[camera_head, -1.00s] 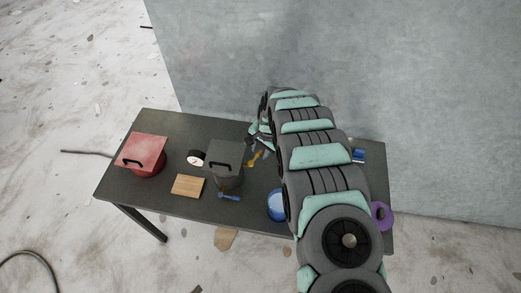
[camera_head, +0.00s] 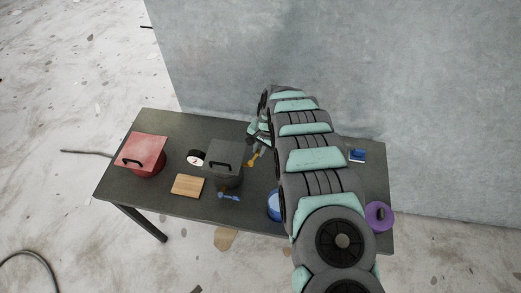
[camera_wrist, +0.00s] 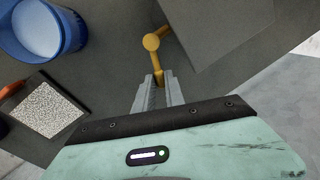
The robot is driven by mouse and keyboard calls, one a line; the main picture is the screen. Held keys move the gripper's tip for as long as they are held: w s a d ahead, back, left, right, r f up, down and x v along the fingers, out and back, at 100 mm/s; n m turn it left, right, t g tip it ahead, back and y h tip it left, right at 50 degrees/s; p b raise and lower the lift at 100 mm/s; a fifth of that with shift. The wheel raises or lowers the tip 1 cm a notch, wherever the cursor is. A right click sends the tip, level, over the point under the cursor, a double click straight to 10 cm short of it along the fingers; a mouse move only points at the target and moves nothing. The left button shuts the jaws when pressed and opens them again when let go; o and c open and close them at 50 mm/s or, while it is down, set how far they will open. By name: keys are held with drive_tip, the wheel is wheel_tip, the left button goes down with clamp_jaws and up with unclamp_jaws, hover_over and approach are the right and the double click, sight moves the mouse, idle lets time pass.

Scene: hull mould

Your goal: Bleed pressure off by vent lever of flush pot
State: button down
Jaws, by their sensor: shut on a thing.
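A dark grey square-lidded pot (camera_head: 224,157) with a black handle stands mid-table; I take it as the flush pot. A yellow lever (camera_head: 254,158) shows at its right side. In the wrist view the lever (camera_wrist: 152,45) has a round knob, beside the pot's grey lid (camera_wrist: 215,32). My gripper (camera_wrist: 158,88) is shut on the lever's near end, which sits between the two fingertips. In the head view my gripper (camera_head: 259,143) is small and partly hidden by my arm. Where the lever joins the pot is unclear.
On the table (camera_head: 150,195) are a red pot (camera_head: 143,150), a round dial (camera_head: 195,158), a wooden board (camera_head: 187,185), a small blue item (camera_head: 229,197), a blue container (camera_head: 273,204), a blue block (camera_head: 357,156) and a purple round object (camera_head: 379,216). A grey wall (camera_head: 420,90) stands behind.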

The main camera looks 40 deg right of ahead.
drive_tip(key=w+n+b, duration=0.1)
drive_tip(key=n, duration=0.3)
drive_tip(key=shift+w+a+y+b, duration=0.35)
drive_tip(key=shift+w+y+b, duration=0.05)
drive_tip(key=c, duration=1.4)
unclamp_jaws()
